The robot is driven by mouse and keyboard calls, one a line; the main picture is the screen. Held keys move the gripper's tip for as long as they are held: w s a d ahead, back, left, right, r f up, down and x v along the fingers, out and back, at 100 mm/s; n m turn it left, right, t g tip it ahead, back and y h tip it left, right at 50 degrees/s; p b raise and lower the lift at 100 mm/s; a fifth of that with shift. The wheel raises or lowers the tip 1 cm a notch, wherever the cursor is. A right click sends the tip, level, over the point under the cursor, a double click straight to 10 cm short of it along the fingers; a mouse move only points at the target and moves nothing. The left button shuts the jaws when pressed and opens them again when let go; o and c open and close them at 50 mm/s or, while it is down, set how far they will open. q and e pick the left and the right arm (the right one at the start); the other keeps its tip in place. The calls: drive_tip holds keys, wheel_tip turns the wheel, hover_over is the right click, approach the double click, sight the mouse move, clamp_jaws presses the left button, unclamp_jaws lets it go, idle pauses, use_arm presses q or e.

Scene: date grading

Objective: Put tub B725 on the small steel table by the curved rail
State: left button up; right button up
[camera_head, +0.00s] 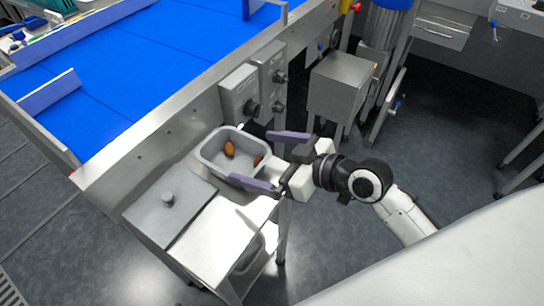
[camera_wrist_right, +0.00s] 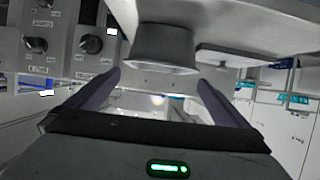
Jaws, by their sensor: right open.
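My right gripper (camera_head: 250,158) is open at the tub's right end, one finger toward each long side. In the right wrist view the tub (camera_wrist_right: 165,45) shows upside down, just beyond and between the parted fingertips (camera_wrist_right: 159,77). No contact is visible. My left gripper is not in view. No curved rail can be made out.
A flat grey plate with a knob (camera_head: 172,212) lies left of the tub. Control boxes with dark knobs (camera_head: 240,92) are fixed to the conveyor frame behind the tub. The blue conveyor belt (camera_head: 150,50) runs behind. A steel box (camera_head: 341,84) stands right of the boxes.

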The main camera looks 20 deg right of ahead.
drive_tip(key=shift+v, duration=1.8)
